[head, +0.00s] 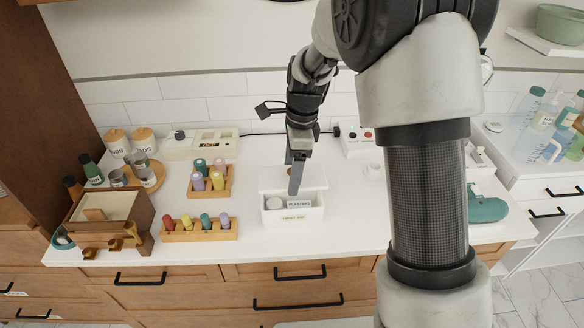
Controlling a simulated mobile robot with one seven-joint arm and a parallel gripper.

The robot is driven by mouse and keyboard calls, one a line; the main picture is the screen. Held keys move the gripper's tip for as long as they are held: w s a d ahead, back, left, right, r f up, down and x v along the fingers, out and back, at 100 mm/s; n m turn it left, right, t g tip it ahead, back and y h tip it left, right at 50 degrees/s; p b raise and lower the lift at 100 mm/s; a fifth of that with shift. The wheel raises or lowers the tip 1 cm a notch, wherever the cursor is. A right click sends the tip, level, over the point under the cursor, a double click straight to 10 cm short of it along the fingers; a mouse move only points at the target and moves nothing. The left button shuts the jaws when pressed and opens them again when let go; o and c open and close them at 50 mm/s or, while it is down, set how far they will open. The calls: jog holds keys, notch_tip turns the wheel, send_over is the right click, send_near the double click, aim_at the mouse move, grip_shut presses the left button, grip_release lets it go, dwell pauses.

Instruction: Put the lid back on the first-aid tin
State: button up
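The finger hides part of the lid, and I cannot tell whether the gripper is open or shut.
Racks of coloured bottles stand left of the tin, one in front (199,236) and one behind (209,190). A wooden box (112,216) stands at far left. A teal case (487,210) lies at right. Bare counter lies right of the tin, partly hidden by my arm.

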jog(key=shift+f+b, duration=1.3)
jog(key=shift+f, duration=1.35)
jog(key=shift+f, duration=0.7)
dwell(0.4)
jog(key=o, duration=1.3)
jog(key=shift+o, duration=0.2)
jog(key=shift+r+p, duration=0.15)
jog(key=shift+p, duration=0.15)
jog(key=shift+r+p, duration=2.8)
jog(key=shift+r, duration=0.6)
